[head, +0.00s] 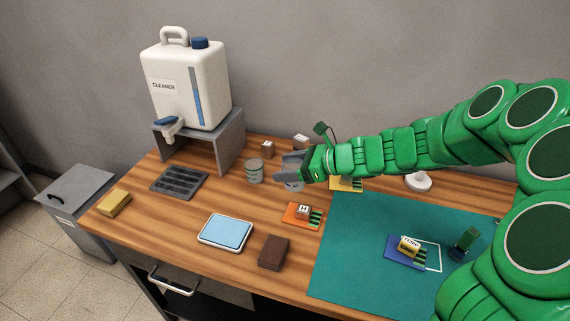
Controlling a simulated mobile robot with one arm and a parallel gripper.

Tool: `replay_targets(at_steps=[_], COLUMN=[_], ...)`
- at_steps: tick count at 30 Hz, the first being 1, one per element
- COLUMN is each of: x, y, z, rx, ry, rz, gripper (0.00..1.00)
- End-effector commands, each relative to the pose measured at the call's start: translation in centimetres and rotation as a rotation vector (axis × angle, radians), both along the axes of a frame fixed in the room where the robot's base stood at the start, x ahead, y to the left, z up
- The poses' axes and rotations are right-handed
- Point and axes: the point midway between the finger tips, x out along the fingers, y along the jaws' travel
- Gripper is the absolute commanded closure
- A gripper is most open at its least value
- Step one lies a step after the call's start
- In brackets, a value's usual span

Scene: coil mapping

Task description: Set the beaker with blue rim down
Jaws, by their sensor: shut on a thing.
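My gripper (288,166) is above the back middle of the wooden table, pointing left. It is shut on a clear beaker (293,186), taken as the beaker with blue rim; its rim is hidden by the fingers. Only the lower part of this beaker shows below the fingers. It is close to the table top, but I cannot tell whether it touches. A second clear beaker (254,171) with a dark greyish rim stands upright to its left, apart from the gripper.
A white cleaner jug (190,85) stands on a grey stand (231,138) over a dark drip grid (179,182). Small blocks (267,149) stand behind the beakers. An orange card (290,215), a blue-topped tray (225,230) and a green mat (350,270) lie nearer. Bare wood lies left of the beakers.

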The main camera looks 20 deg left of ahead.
Motion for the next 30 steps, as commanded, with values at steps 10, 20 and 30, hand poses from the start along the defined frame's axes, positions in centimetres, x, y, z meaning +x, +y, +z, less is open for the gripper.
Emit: replay_targets(at_steps=[10,20,30], x=[-0.7,-3.1,-7.4], y=[0.0,5.4,12.5], z=[0.3,0.3,0.3], rx=[0.001,0.001,0.002], ry=[0.001,0.000,0.000], rz=[0.004,0.076,0.174], gripper=[0.60,0.60,0.60])
